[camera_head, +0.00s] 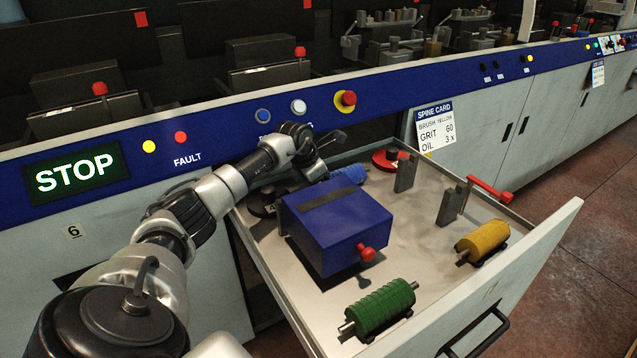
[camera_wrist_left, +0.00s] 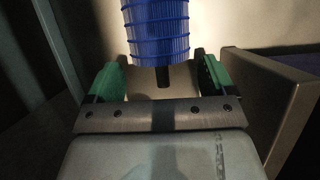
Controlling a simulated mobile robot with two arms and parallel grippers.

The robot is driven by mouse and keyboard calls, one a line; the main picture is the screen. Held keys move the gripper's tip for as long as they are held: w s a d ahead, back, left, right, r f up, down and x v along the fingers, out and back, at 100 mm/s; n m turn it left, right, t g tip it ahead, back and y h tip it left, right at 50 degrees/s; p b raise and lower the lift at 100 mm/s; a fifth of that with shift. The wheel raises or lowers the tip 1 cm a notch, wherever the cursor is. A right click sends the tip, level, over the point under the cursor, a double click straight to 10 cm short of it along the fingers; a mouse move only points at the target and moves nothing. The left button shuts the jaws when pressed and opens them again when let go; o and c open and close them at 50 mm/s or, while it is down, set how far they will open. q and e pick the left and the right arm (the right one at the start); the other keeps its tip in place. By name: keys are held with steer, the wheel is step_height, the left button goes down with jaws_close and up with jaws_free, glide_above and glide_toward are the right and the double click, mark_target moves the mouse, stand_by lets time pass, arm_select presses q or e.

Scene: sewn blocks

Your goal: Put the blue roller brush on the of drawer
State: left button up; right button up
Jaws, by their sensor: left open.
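The blue roller brush (camera_head: 348,174) lies in the open drawer (camera_head: 535,250), behind a blue box, which hides part of it in the head view. In the left wrist view the ribbed blue brush (camera_wrist_left: 156,28) is just ahead of my left gripper (camera_wrist_left: 160,68), with its short dark axle end pointing between the two green fingers. The fingers are apart and nothing is clamped between them. In the head view my left gripper (camera_head: 318,168) reaches over the drawer's back left, close to the brush; its fingertips are hard to make out. My right gripper is not in view.
The blue box (camera_head: 335,225) with a red knob stands beside the brush. A green roller (camera_head: 379,308) and a yellow roller (camera_head: 483,242) lie nearer the drawer front. Dark upright brackets (camera_head: 452,205) stand at right. The console edge runs behind.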

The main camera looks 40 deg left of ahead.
arm_select(q)
steer(key=v, duration=1.2)
